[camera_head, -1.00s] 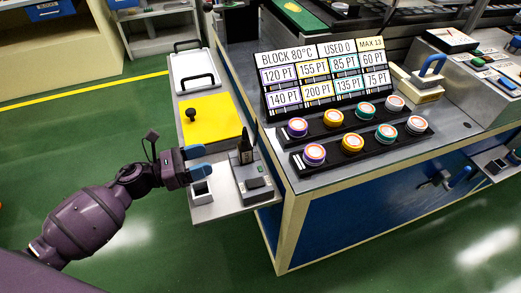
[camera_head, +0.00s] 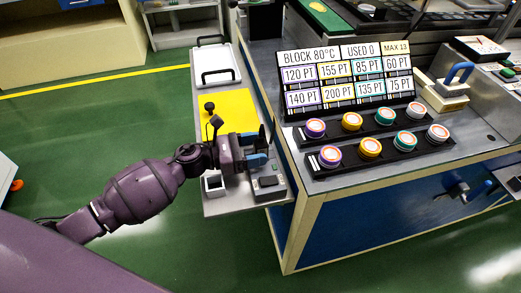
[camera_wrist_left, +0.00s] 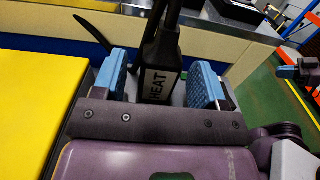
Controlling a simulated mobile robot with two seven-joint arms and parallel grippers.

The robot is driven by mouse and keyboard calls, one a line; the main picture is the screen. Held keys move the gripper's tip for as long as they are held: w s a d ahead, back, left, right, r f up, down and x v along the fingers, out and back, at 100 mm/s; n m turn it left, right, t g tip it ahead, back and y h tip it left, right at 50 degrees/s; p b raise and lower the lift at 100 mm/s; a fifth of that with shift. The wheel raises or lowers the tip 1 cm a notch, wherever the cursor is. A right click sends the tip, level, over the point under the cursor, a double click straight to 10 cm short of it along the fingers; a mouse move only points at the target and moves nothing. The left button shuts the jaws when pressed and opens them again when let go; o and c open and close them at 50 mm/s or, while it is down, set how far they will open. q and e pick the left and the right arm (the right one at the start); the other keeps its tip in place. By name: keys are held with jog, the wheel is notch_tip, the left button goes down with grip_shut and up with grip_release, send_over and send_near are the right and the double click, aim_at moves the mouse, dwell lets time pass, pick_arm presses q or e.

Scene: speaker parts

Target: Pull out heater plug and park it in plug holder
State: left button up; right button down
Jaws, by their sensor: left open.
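The black heater plug (camera_wrist_left: 162,55), marked HEAT, stands upright between the two blue fingertips of my open left gripper (camera_wrist_left: 158,85) in the left wrist view. There are gaps on both sides of it. In the head view my left gripper (camera_head: 256,150) is over the grey socket unit (camera_head: 268,188) and hides most of the plug. A small box with a square opening (camera_head: 214,185), likely the plug holder, is left of the unit, below the gripper's wrist. A blue-tipped part (camera_wrist_left: 287,72) at the right wrist-view edge looks like my right gripper, only partly seen.
A yellow plate (camera_head: 230,108) with a black knob lies behind the gripper, and a white tray (camera_head: 215,65) with black handles is farther back. The blue bench with a label board (camera_head: 345,75) and several coloured pucks stands to the right. Green floor is clear in front.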

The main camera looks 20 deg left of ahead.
pick_arm(q)
jog(key=shift+w+d, duration=0.45)
jog(key=shift+d, duration=0.15)
pick_arm(e)
jog(key=shift+w+r, duration=0.1)
jog(key=shift+w, duration=0.05)
jog(key=shift+w, duration=0.1)
pick_arm(q)
jog(key=c, duration=1)
pick_arm(e)
jog(key=shift+w+r, duration=0.1)
jog(key=shift+r, duration=0.05)
